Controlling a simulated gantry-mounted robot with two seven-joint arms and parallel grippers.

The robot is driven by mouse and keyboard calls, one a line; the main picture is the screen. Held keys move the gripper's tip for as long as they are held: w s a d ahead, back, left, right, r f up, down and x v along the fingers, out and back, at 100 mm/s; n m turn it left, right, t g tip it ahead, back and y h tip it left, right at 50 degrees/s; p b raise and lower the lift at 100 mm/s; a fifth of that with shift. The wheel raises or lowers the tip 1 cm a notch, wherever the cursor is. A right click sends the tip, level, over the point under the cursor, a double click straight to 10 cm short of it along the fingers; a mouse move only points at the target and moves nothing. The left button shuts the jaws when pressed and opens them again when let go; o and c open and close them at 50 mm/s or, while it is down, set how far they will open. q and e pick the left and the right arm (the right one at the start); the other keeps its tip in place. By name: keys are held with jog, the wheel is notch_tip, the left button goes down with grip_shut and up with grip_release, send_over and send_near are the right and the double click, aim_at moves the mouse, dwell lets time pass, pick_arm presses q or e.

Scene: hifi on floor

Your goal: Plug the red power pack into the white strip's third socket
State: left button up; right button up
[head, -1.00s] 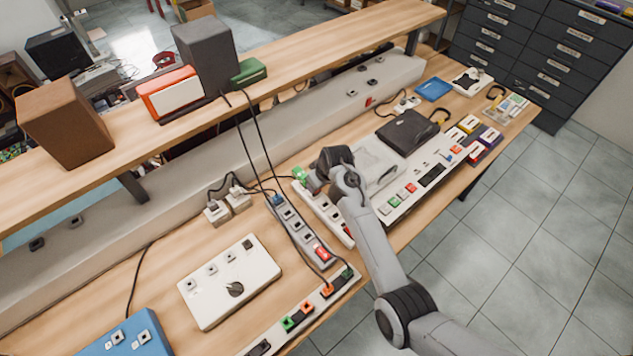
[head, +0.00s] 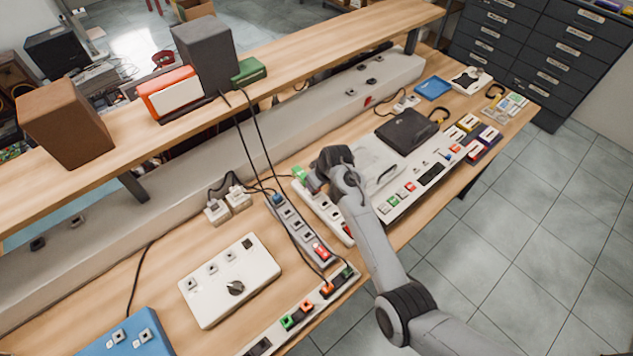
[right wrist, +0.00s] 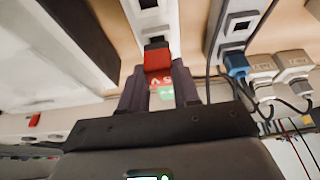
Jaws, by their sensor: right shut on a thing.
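The white strip (head: 336,226) lies on the bench, running from the back edge toward the front. My right gripper (head: 318,181) is over its far end and hides part of it. In the right wrist view, the fingers of my right gripper (right wrist: 160,88) are shut on the red power pack (right wrist: 158,62). The pack sits over the white strip (right wrist: 153,17), with a dark part just beyond it and open sockets further along. I cannot tell whether the pack is seated or above the socket. A green block (head: 299,174) shows at the strip's far end. My left gripper is out of view.
A grey strip (head: 292,222) with a blue plug and cables lies close at the left. White adapters (head: 238,198) stand behind it. A pale case (head: 375,160) and a long white panel (head: 397,207) lie at the right. A shelf (head: 300,70) overhangs the back.

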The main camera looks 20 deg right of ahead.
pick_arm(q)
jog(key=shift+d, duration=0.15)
pick_arm(e)
jog(key=shift+f, duration=0.35)
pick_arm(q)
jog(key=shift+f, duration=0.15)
pick_arm(e)
jog(key=shift+f, duration=0.4)
dwell(0.4)
dwell(0.5)
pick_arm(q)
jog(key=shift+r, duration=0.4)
pick_arm(e)
jog(key=shift+f, duration=0.1)
pick_arm(q)
jog(key=shift+p, duration=0.3)
dwell(0.7)
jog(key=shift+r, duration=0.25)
dwell(0.4)
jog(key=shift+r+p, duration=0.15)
jog(key=shift+p, duration=0.2)
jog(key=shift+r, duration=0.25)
pick_arm(e)
jog(key=shift+f, duration=0.1)
dwell(0.9)
pick_arm(q)
jog(key=shift+p, duration=0.3)
